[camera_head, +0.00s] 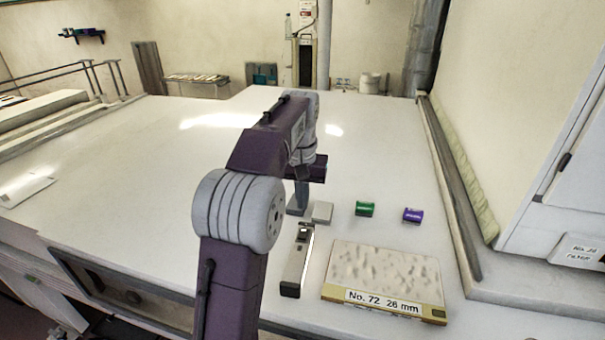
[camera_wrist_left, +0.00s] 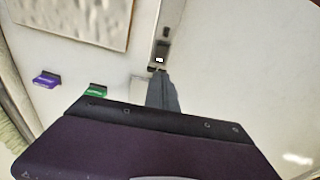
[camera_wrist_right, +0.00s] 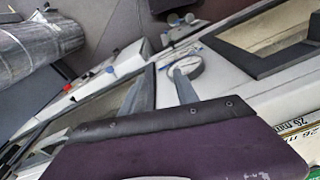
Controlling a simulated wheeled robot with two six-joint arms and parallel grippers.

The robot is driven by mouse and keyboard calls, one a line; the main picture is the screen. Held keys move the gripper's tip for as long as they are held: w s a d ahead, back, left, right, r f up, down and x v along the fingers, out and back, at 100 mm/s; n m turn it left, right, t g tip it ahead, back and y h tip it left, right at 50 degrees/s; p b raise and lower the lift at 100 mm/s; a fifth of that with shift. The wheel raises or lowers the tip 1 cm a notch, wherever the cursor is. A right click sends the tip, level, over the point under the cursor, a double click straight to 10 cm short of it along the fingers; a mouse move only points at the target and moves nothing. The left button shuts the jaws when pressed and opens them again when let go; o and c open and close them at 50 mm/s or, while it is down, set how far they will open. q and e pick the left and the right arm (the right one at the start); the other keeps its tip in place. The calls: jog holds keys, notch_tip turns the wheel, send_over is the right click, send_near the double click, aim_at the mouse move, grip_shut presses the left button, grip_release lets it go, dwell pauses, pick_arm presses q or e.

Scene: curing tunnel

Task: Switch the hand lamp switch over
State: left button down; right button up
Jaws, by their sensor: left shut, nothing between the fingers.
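The hand lamp (camera_head: 297,262) is a long, slim, pale and dark body lying on the white table, left of the labelled panel. In the left wrist view the lamp (camera_wrist_left: 161,40) shows at the top middle, with a small bright white spot at its near end, which may be the switch. My left gripper (camera_head: 299,208) points down at the lamp's far end. In the left wrist view its shut, empty fingertips (camera_wrist_left: 159,73) are close to that spot; I cannot tell whether they touch.
A textured panel (camera_head: 383,274) labelled "No. 72 26 mm" lies right of the lamp. A pale block (camera_head: 322,212), a green item (camera_head: 364,209) and a purple item (camera_head: 413,215) sit behind it. A rail (camera_head: 450,190) edges the right side. The table's left is largely clear.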

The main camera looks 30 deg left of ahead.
pick_arm(q)
jog(key=r, duration=0.2)
jog(key=r+p, duration=0.1)
jog(key=r, duration=0.3)
jog(key=shift+w, duration=0.35)
jog(key=shift+f, duration=0.1)
